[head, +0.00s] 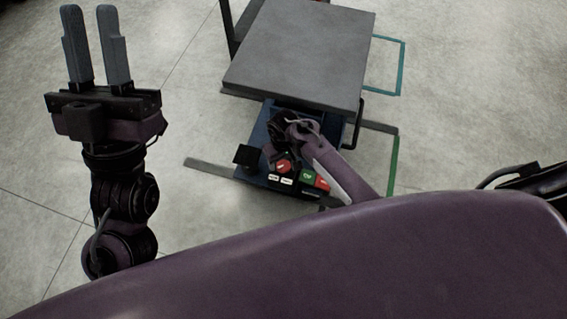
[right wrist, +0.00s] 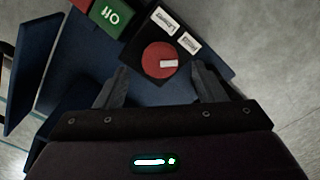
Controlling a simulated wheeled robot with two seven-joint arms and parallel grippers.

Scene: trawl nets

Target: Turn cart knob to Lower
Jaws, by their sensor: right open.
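The cart (head: 300,55) has a grey platform and a blue control end. Its round red knob (head: 284,167) sits on a black panel and also shows in the right wrist view (right wrist: 152,56), with a white mark pointing right. Two white labels (right wrist: 166,20) lie beside the knob; their text is too small to read surely. My right gripper (right wrist: 160,78) is open and empty, its fingertips spread either side of the knob, with no contact visible. My left gripper (head: 94,45) is raised at the far left, fingers apart and empty, away from the cart.
A green button (right wrist: 112,14) and a red button (head: 322,183) sit beside the knob panel. A black block (head: 246,156) stands at the panel's left. Teal and green lines mark the floor right of the cart. Floor between my left arm and the cart is clear.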

